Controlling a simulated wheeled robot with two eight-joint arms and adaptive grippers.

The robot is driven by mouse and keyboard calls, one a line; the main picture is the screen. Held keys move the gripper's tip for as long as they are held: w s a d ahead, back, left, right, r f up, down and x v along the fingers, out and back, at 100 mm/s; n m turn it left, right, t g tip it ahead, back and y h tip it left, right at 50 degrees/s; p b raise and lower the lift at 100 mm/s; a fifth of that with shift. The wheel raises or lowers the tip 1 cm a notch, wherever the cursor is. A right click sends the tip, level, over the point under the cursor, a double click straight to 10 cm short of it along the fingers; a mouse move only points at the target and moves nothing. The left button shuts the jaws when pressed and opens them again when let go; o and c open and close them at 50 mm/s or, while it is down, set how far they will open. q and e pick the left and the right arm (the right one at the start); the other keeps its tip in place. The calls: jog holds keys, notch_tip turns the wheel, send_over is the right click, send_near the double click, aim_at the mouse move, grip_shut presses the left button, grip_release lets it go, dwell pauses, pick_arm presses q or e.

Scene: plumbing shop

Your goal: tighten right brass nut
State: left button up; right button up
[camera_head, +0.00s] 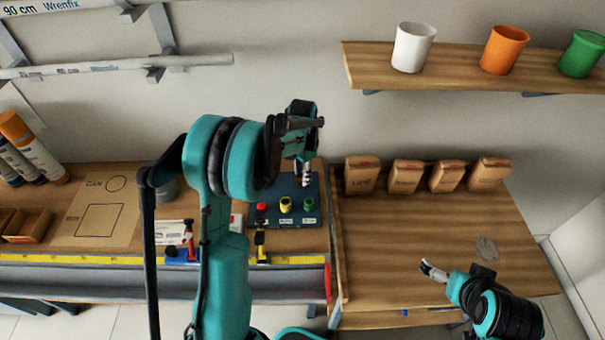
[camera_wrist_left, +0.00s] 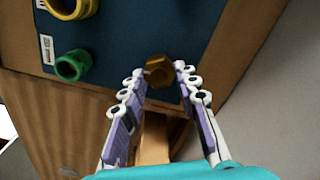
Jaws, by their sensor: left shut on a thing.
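The brass nut (camera_wrist_left: 158,70) is a small hexagonal piece at the dark blue board (camera_wrist_left: 120,35) in the left wrist view. My left gripper (camera_wrist_left: 160,72) is shut on it, with one fingertip on each side. In the head view my left gripper (camera_head: 306,181) points down over the back part of the board (camera_head: 265,216), and the nut is hidden there. My right gripper (camera_head: 428,268) hangs over the right table, away from the board; its finger opening is unclear.
Red (camera_head: 261,207), yellow (camera_head: 285,204) and green (camera_head: 309,204) rings stand at the board's front; the green one shows near the nut in the wrist view (camera_wrist_left: 73,65). A shelf with cups (camera_head: 440,72) is above.

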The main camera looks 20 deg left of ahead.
pick_arm(q)
jog(key=o, duration=1.2)
jog(key=shift+c, duration=0.2)
notch_tip(320, 180, up, 12)
jog(key=s+d+r+n+t, duration=0.3)
jog(key=s+d+r, duration=0.15)
jog(key=s, duration=0.55)
jog(key=s+d+f+n+t, duration=0.2)
jog(key=s, duration=0.4)
jog(key=s+d+f+n+t+b, duration=0.1)
jog(key=s+d+f+n+t, duration=0.1)
jog(key=s, duration=0.4)
jog(key=shift+d+f, duration=0.15)
jog(key=shift+d, duration=0.3)
